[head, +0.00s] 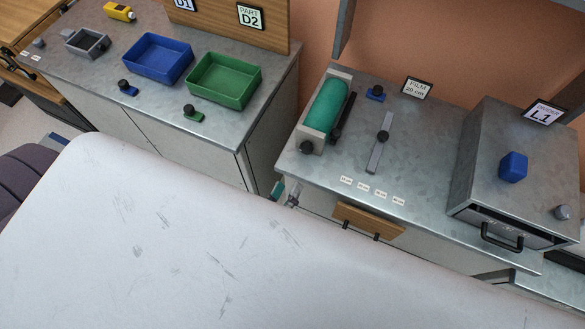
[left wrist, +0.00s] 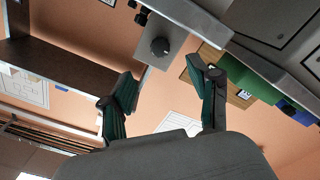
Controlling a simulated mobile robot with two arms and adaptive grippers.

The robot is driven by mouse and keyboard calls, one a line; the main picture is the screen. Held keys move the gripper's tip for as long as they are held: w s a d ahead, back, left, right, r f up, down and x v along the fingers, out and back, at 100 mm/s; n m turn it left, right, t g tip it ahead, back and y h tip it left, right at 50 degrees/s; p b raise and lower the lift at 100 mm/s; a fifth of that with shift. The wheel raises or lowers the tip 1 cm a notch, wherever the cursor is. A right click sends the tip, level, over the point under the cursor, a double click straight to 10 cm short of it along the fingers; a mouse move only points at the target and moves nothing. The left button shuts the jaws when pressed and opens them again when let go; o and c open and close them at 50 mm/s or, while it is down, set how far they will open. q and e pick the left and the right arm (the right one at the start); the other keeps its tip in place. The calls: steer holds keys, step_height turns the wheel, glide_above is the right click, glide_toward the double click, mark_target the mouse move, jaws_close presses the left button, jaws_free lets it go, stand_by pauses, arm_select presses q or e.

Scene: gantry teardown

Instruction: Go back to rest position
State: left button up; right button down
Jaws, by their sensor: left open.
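My left gripper (left wrist: 163,72) is open and empty in the left wrist view, with its two dark green pads wide apart. In the head view only a small part of the left gripper (head: 286,192) shows, at the front left edge of the film bench (head: 330,185). The rest of it is hidden behind the large pale surface in the foreground. My right gripper is in neither view.
The left bench holds blue (head: 157,39) and green (head: 246,97) trays. A wooden drawer front (head: 368,221) juts forward.

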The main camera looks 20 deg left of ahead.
arm_select(q)
steer(key=shift+s, duration=0.25)
stand_by(0.3)
steer(key=s+a+f+m+g+h+b, duration=0.1)
steer(key=s+f+m+g, duration=0.25)
steer(key=f, duration=0.85)
steer(key=s+a+f+m+g+h+b, duration=0.1)
steer(key=s+f+m+g, duration=0.3)
steer(key=f, duration=0.8)
steer(key=s+a+f+m+g+y+b, duration=0.1)
steer(key=s+a+f+g, duration=0.3)
steer(key=s, duration=0.5)
steer(key=s+a+f+m+g+y, duration=0.1)
steer(key=s+a+f+g, duration=0.3)
steer(key=s+f, duration=0.4)
steer(key=shift+s+f+m+g+y+b, duration=0.3)
steer(key=shift+s+f+m+g+b, duration=0.05)
steer(key=shift+f+m+g, duration=0.35)
